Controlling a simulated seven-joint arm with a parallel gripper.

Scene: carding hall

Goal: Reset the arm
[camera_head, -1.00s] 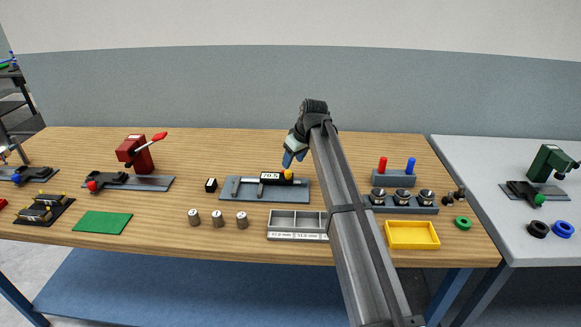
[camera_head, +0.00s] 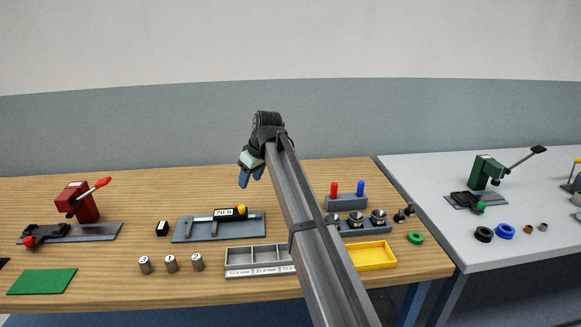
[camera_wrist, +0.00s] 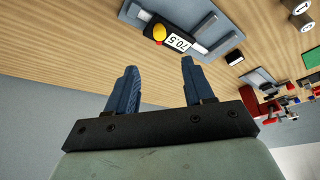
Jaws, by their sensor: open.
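My gripper (camera_head: 251,179) is at the end of my raised arm, above the back part of the wooden table (camera_head: 140,192). In the wrist view its two blue fingers (camera_wrist: 157,85) stand wide apart with nothing between them. The digital caliper (camera_head: 225,214), reading 70.5, lies on its grey plate below the gripper and apart from it. The caliper also shows past the fingers in the wrist view (camera_wrist: 177,41). My forearm hides part of the tray and the middle of the table.
A grey compartment tray (camera_head: 258,271), a yellow tray (camera_head: 371,256) and several numbered weights (camera_head: 171,263) stand near the front edge. A red press (camera_head: 77,201) is at left. A green press (camera_head: 487,171) stands on the grey table (camera_head: 425,165) at right. A blank wall is behind.

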